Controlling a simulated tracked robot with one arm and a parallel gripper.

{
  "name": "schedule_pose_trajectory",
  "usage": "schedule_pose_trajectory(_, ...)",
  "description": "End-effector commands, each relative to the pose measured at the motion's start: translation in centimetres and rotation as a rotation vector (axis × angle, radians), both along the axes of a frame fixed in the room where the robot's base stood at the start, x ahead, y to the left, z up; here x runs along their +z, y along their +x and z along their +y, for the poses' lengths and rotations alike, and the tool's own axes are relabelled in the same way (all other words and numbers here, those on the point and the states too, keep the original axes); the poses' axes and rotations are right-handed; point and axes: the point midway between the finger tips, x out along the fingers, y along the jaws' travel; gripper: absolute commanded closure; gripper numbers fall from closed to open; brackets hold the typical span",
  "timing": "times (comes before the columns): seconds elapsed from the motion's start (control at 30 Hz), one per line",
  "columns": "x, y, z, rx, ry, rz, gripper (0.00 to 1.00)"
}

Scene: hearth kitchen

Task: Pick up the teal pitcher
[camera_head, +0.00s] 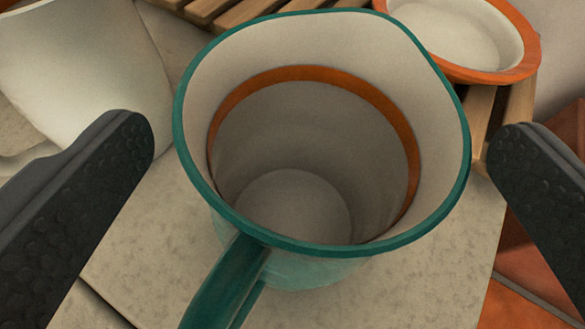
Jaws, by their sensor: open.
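The teal pitcher (300,272) stands upright in the middle of the view, seen from above. It has a teal rim, a pale inside with an orange-brown ring, and appears empty. Its teal handle (226,283) points toward the bottom of the picture, and its spout is at the upper right. My gripper (325,145) is open, with one dark finger on each side of the pitcher. The left finger shows a gap to the rim, and the right finger is also apart from it. The lower part of the pitcher is mostly hidden by its rim.
An orange-rimmed white bowl (524,62) sits close behind the pitcher at the upper right, on a slatted wooden rack (222,14). A white object (80,65) lies at the upper left. The pale stone surface (420,275) ends at the right, with reddish tiles beyond.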

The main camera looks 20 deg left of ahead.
Motion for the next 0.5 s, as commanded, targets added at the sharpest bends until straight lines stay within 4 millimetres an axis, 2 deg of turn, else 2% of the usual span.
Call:
schedule_pose_trajectory(0.2,-1.2,2.3,0.7,-0.002,0.001,0.001,0.00)
schedule_pose_trajectory(0.5,-1.3,2.6,0.8,-0.003,0.000,0.001,0.00)
